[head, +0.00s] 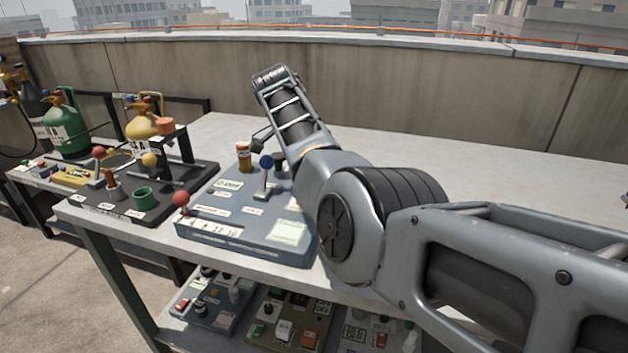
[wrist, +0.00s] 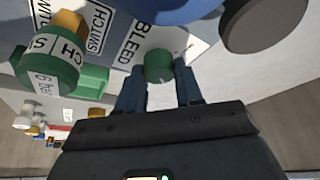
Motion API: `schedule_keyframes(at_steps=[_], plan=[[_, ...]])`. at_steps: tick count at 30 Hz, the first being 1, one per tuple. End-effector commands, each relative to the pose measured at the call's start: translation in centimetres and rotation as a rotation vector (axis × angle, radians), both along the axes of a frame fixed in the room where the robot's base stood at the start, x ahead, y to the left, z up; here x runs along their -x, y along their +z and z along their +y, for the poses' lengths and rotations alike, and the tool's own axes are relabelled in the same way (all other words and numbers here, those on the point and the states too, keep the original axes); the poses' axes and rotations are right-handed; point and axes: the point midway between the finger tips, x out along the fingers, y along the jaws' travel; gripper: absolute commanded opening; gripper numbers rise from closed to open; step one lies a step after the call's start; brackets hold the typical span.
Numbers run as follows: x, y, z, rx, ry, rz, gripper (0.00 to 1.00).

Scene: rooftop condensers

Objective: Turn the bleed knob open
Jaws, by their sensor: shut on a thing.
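The bleed knob (wrist: 158,64) is a small green round knob beside a white label reading BLEED (wrist: 130,40) in the wrist view. My gripper (wrist: 158,74) has its two blue-grey fingers on either side of it, shut on it. In the head view the knob and the fingertips cannot be made out behind my arm. The blue-grey control panel (head: 245,245) sits on the table, partly covered by my arm. The knob's turn angle cannot be told.
A blue-ball lever (head: 266,162) stands on the panel close to my arm, and a red-ball lever (head: 181,198) at its left edge. A dark panel (head: 125,205) stands left. The tabletop (head: 480,180) at the right back is bare. A parapet wall (head: 430,85) runs behind.

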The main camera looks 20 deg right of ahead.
Motion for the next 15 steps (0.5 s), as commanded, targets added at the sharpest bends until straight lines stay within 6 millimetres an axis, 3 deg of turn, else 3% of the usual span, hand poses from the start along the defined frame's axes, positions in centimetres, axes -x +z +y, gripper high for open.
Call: schedule_keyframes(at_steps=[15], plan=[[-0.08, -0.02, -0.03, -0.001, -0.163, -0.001, 0.05]])
